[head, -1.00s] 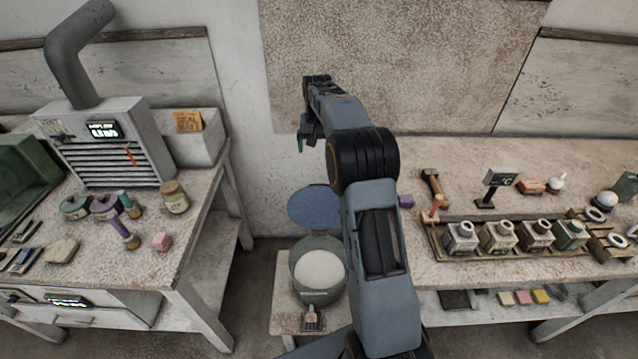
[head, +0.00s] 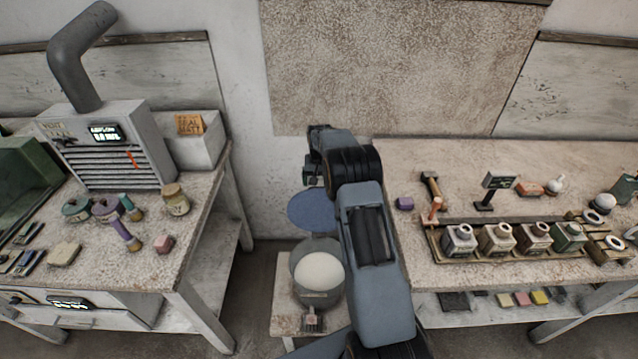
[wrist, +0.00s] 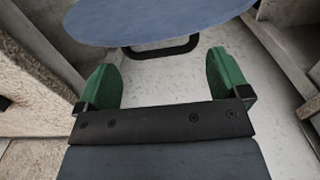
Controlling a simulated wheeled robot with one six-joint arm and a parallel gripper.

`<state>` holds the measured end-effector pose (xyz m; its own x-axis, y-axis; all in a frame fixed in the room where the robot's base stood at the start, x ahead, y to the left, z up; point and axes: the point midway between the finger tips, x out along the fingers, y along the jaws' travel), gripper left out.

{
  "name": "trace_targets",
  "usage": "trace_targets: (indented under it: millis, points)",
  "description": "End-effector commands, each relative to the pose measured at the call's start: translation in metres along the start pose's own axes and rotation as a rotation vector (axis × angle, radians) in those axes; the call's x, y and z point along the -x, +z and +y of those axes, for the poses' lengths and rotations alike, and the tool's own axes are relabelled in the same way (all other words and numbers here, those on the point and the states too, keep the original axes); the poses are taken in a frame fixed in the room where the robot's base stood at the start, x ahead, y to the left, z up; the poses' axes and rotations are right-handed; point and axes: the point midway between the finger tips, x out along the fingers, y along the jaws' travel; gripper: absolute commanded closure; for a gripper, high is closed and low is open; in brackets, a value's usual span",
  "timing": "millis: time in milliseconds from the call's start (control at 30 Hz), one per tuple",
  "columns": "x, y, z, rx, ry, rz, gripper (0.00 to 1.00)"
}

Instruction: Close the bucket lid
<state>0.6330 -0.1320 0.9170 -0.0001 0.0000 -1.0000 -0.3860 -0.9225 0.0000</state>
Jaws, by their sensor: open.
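The bucket (head: 320,300) stands on a low stand between the two benches, with pale white material inside. Its round blue-grey lid (head: 312,210) is open, raised at the bucket's far side. In the wrist view the lid (wrist: 155,20) fills the top, with a dark loop handle (wrist: 160,48) below its edge. My gripper (head: 308,176) is above and behind the lid in the head view. In the wrist view its green fingers (wrist: 164,80) are spread and empty, apart from the handle. My arm hides part of the bucket's right side.
A low stand (head: 285,318) carries the bucket and a small brush (head: 312,320) in front of it. The left bench (head: 105,255) and right bench (head: 470,275) flank the gap, both holding tools and jars. The wall is close behind.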

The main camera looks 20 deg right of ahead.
Motion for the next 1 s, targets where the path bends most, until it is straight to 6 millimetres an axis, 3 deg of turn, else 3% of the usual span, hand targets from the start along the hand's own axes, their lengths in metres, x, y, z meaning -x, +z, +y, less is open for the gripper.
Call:
trace_targets:
  millis: [233,567,1000]
  points:
    - [-0.017,0.000,0.000,0.000,0.000,-0.001,0.06]
    - [-0.019,0.000,0.000,0.000,0.000,0.000,0.06]
    - [-0.019,0.000,0.001,-0.001,0.001,0.000,0.47]
